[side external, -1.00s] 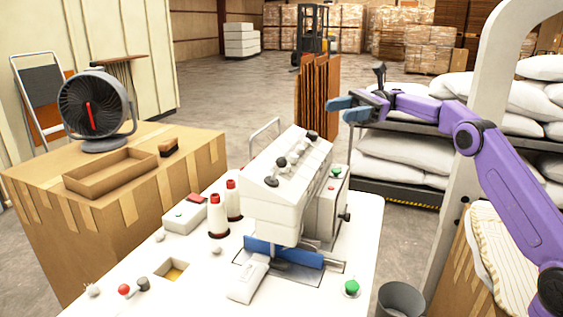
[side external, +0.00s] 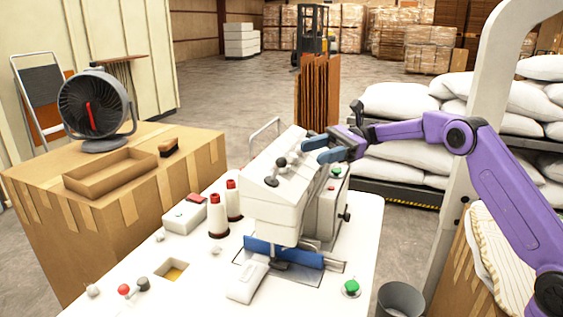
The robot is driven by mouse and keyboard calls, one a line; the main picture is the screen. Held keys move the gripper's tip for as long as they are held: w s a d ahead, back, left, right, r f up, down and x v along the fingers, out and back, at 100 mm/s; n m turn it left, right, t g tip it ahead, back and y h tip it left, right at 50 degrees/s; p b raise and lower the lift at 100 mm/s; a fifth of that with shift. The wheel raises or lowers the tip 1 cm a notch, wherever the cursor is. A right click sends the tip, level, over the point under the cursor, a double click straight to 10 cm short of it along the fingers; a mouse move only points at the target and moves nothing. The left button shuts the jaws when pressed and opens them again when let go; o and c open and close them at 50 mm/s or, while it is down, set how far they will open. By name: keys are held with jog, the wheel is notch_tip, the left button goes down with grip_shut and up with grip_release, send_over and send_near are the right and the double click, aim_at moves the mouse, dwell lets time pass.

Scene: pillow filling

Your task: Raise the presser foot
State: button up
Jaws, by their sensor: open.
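The white sewing machine (side external: 272,206) stands on the white table, with several dark knobs on its sloped top. A dark foot-like part (side external: 279,266) sits low under the head, by a blue plate (side external: 310,260); I cannot tell whether it is raised. My gripper (side external: 312,149) has blue fingers, is open and empty, and is at the upper right of the machine's head. Its fingers point left and overlap the machine's top edge in the picture, hiding some knobs. I cannot tell whether they touch it.
Two red-topped white thread cones (side external: 217,217) stand left of the machine. A green button (side external: 351,287) is on the table (side external: 205,285) at right. A grey bin (side external: 400,298) stands at the table's right edge. White sacks (side external: 400,102) lie on shelves behind my arm.

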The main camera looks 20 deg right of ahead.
aim_at(286, 160)
jog(key=a, duration=0.3)
jog(key=s+a, duration=0.1)
jog(key=a, duration=0.3)
jog(key=s+a, duration=0.1)
jog(key=a, duration=0.2)
jog(key=shift+a, duration=0.15)
grip_shut()
